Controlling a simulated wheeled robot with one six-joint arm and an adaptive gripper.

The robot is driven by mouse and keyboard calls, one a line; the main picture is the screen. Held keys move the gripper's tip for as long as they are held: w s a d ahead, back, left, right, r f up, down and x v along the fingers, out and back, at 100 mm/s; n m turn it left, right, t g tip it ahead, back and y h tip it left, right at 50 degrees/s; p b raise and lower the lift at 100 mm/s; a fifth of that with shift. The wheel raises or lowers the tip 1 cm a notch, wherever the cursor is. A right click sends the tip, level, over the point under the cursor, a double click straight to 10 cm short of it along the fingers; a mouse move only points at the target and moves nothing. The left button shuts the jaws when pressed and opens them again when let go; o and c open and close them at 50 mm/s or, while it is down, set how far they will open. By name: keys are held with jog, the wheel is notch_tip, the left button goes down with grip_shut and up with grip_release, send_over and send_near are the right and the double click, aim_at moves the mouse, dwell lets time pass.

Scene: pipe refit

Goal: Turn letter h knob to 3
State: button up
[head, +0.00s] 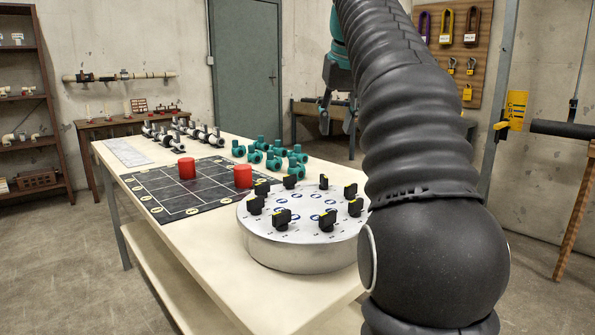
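The round silver dial plate (290,252) sits on the near end of the table. Several black knobs with yellow marks stand in a ring on its white top, such as the front knob (282,218) and the right knob (355,205). The letters and numbers by the knobs are too small to read, so I cannot tell which is h or where it points. My gripper (336,122) hangs in the air beyond the table's right side, away from the knobs. Its fingers look apart and empty, partly hidden by my arm.
A black grid mat (172,213) with two red cylinders (187,168) lies left of the dial. Teal pipe fittings (274,160) and grey-black fittings (184,130) stand farther back on the table. My arm covers the area right of the dial.

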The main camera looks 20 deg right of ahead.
aim_at(323, 176)
jog(key=b+x, duration=0.1)
jog(key=x, duration=0.3)
jog(key=b+x, duration=0.2)
jog(key=x, duration=0.3)
jog(key=b+x, duration=0.2)
jog(key=x, duration=0.2)
jog(key=shift+w+a+f, duration=0.1)
jog(key=shift+w+f, duration=0.15)
jog(key=shift+w, duration=0.15)
grip_shut()
jog(key=shift+a, duration=0.1)
